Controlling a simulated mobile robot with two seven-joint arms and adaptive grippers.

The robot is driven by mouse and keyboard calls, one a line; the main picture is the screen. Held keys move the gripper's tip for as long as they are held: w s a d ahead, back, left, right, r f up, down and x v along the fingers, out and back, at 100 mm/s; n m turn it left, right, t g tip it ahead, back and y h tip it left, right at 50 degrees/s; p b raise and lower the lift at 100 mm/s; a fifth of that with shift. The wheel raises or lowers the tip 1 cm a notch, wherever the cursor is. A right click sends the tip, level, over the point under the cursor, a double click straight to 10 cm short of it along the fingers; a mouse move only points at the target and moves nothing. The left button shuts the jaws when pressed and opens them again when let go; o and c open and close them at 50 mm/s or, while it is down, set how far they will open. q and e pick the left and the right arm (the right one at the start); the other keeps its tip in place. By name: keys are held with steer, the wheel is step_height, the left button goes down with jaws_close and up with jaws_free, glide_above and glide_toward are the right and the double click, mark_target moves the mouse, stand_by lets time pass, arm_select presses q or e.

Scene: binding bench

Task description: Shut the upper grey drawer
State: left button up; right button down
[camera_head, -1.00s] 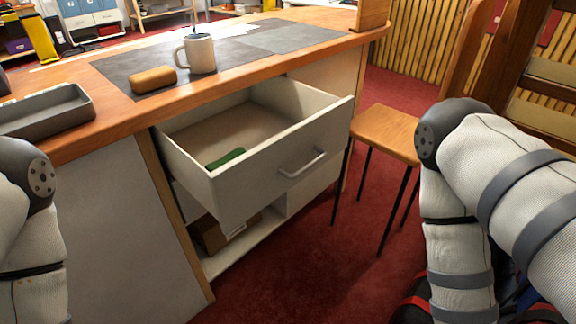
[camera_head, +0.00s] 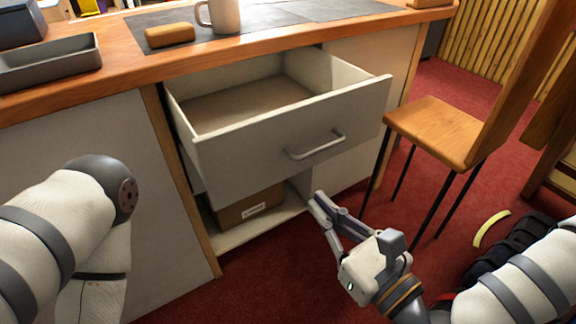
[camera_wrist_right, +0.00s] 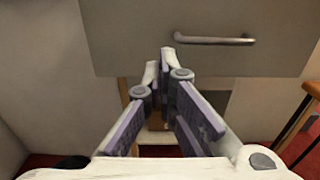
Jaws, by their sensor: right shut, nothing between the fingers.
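The upper grey drawer (camera_head: 262,150) stands pulled far out of the bench, its front facing me with a bar handle (camera_head: 316,145). The visible part of its inside looks empty. My right gripper (camera_head: 318,197) is shut and empty, below and in front of the drawer front, under the handle and apart from it. In the right wrist view the shut fingers (camera_wrist_right: 160,58) overlap the lower part of the drawer front (camera_wrist_right: 120,40), with the handle (camera_wrist_right: 214,40) up and to the right. My left arm shows at the left, but its gripper is out of view.
Below the drawer is an open shelf with a brown box (camera_head: 250,206). A wooden chair (camera_head: 440,130) stands to the right. On the bench top are a mug (camera_head: 224,16), a tan block (camera_head: 169,35) and a grey tray (camera_head: 45,65). Red carpet (camera_head: 270,270) lies in front.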

mark_target(271, 157)
steer(key=x, duration=1.2)
steer(key=shift+w+a+p, duration=0.2)
steer(key=shift+p, duration=0.15)
arm_select(q)
steer(key=shift+w+r, duration=0.45)
steer(key=shift+r, duration=0.05)
steer(key=shift+a, duration=0.1)
